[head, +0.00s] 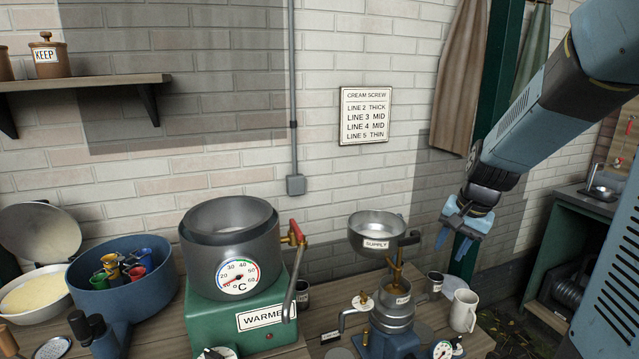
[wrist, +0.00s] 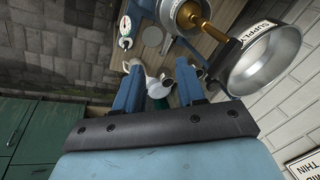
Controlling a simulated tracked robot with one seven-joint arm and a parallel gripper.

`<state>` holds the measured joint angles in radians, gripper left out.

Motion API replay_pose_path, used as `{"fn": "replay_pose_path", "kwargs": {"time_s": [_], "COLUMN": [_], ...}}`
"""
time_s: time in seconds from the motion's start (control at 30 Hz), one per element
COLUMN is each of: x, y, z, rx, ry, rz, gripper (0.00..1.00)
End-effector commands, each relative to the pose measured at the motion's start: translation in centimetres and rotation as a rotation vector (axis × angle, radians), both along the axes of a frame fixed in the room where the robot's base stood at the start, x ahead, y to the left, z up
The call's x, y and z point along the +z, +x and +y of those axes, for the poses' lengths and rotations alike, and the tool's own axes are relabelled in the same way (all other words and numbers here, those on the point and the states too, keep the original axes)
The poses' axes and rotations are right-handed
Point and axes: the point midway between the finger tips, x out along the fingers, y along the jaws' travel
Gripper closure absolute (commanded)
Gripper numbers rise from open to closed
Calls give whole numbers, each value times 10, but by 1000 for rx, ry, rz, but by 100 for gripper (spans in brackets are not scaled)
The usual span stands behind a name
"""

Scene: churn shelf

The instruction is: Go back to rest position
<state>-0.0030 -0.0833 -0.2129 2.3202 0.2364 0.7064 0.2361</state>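My gripper (head: 452,243) hangs at the right of the head view, pointing down. A white jug (head: 463,311) stands on the bench below the gripper. It shows beyond the fingers in the wrist view (wrist: 158,84), partly hidden by them.
The bench holds a green warmer (head: 240,325) with a grey pot and dial, a blue tub (head: 122,290) with coloured cups inside, and a small metal cup (head: 434,285). A brick wall with a cream screw sign (head: 364,115) stands behind. A green cabinet (head: 570,250) is at right.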

Motion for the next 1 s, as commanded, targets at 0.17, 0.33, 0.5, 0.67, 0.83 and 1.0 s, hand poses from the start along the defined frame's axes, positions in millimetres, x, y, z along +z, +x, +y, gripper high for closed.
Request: {"fn": "replay_pose_path", "kwargs": {"time_s": [0.17,0.33,0.5,0.67,0.83,1.0], "x": [35,62,83,99,109,114], "y": [-32,-63,-97,-130,-160,-179], "z": [16,29,40,48,54,57], "rx": [115,221,321,409,486,531], "ry": [-35,-82,-140,-205,-275,-322], "rz": [-64,-118,-170,-216,-254,-276], "gripper": [61,61,61,61,61,61]}}
